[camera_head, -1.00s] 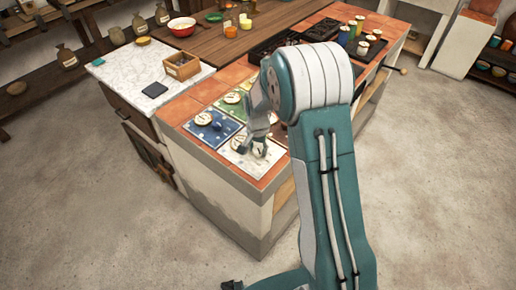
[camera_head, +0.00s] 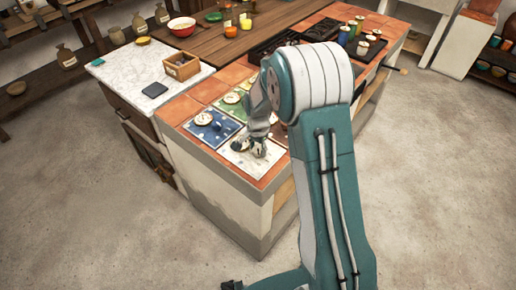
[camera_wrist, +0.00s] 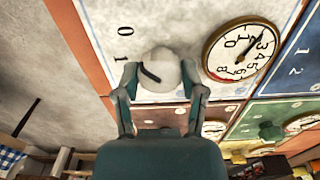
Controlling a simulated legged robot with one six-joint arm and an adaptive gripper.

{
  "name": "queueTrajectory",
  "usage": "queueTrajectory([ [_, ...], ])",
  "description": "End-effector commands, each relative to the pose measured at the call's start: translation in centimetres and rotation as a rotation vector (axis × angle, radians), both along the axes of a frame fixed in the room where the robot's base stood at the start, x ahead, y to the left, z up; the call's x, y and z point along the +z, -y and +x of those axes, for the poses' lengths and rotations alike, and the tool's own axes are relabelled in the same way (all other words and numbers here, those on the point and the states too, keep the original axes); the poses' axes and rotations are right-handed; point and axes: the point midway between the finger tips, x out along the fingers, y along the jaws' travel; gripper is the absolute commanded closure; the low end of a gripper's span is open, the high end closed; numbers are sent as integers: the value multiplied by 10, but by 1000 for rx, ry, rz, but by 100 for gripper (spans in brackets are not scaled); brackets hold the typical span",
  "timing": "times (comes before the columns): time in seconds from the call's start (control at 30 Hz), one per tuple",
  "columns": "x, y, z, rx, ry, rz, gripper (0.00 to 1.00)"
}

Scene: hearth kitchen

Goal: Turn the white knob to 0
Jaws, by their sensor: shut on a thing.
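The white knob (camera_wrist: 160,70) sits on a pale panel (camera_wrist: 160,24) and carries a dark pointer line. In the wrist view the line slants to the upper left, roughly towards the printed 1; the printed 0 lies further up. My gripper (camera_wrist: 160,82) is shut on the knob, one finger on each side. In the head view my gripper (camera_head: 248,147) is down on the pale panel at the counter's near corner, and the knob is hidden by it. A round dial (camera_wrist: 241,51) with a dark needle stands beside the knob.
A blue panel (camera_head: 203,136) and a green panel (camera_head: 226,106) with their own dials lie close by on the tiled counter. A marble top (camera_head: 124,70) with a wooden box (camera_head: 182,66) is to the left. The stove (camera_head: 276,46) lies behind my arm.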

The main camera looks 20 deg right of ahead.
Motion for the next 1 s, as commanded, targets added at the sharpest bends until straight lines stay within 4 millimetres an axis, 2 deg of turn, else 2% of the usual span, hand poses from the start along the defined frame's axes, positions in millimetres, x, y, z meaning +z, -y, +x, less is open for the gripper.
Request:
queueTrajectory([
  [0.03, -1, -1, 0, -1, 2, 1, 38],
  [0.1, -1, -1, 0, -1, 2, 1, 13],
  [0.57, 4, 0, 0, 0, 2, 0, 13],
  [0.67, 18, 0, 1, 0, 5, 0, 13],
  [1.0, 87, -1, 2, 1, 5, 0, 13],
])
